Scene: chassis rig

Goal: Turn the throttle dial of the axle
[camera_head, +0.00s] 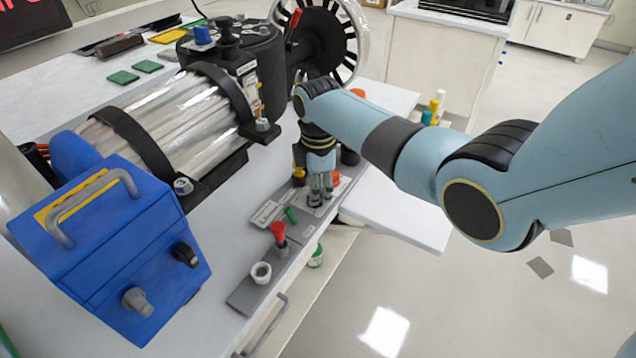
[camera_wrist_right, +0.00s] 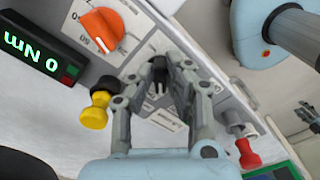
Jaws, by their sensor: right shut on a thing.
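My right gripper (camera_head: 318,197) reaches down to the grey control panel at the table's front edge. In the right wrist view its fingers (camera_wrist_right: 159,80) are closed around a small black knob (camera_wrist_right: 158,66). The fingers hide part of that knob. An orange dial (camera_wrist_right: 101,30) with a printed scale sits on the panel beside the gripper, untouched. It also shows in the head view (camera_head: 334,178). I cannot tell from labels which one is the throttle dial. A small grey jointed part at the wrist view's right edge may be my left gripper (camera_wrist_right: 308,112).
A display (camera_wrist_right: 42,55) reads 0 Nm. A yellow knob (camera_wrist_right: 96,108) and a red-capped lever (camera_head: 278,232) stand near the gripper. A blue box (camera_head: 125,255), a clear cylinder (camera_head: 190,120) and a spoked wheel (camera_head: 322,45) fill the table behind. The floor at right is open.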

